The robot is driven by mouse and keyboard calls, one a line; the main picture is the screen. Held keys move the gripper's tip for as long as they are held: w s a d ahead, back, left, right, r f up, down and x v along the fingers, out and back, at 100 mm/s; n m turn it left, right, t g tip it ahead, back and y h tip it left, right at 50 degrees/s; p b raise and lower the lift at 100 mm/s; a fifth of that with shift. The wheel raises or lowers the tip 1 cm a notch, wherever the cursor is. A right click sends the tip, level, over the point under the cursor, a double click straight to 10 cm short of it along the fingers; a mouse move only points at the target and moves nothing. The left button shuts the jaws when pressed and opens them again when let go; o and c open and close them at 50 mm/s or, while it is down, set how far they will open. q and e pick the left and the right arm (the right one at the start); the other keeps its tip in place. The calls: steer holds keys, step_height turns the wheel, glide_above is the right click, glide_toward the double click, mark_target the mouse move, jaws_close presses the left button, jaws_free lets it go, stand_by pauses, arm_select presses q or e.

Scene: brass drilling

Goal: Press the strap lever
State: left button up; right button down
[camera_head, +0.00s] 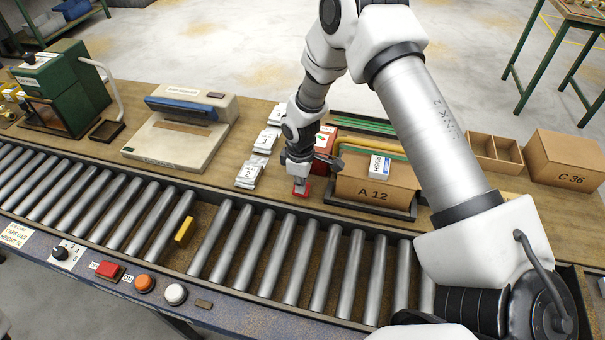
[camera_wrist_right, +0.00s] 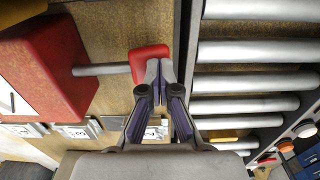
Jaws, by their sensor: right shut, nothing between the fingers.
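The strap lever is a grey rod (camera_wrist_right: 100,70) with a red end pad (camera_wrist_right: 148,60), sticking out of a red box-shaped unit (camera_wrist_right: 42,65) in the right wrist view. In the head view the red pad (camera_head: 302,191) shows below my right gripper (camera_head: 298,181), and the red unit (camera_head: 325,143) is partly behind my arm. My right gripper is shut and empty, with its fingertips at the pad's edge in the right wrist view (camera_wrist_right: 160,72). I cannot tell whether they touch it. My left gripper is not in view.
The roller conveyor (camera_head: 270,255) runs in front. Carton C 36 (camera_head: 565,160) stands far right.

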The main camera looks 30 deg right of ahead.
steer(key=shift+s+f, duration=0.1)
steer(key=shift+s, duration=0.05)
steer(key=shift+a+r+p, duration=0.1)
steer(key=shift+r+p, duration=0.25)
steer(key=shift+p, duration=0.05)
steer(key=r+p, duration=0.3)
steer(key=shift+a, duration=0.3)
step_height(320, 180, up, 10)
steer(key=s+a+b, duration=0.2)
steer(key=shift+s+a+b, duration=0.25)
steer(key=shift+s+b, duration=0.05)
steer(key=shift+b, duration=0.05)
steer(key=shift+w+f, duration=0.1)
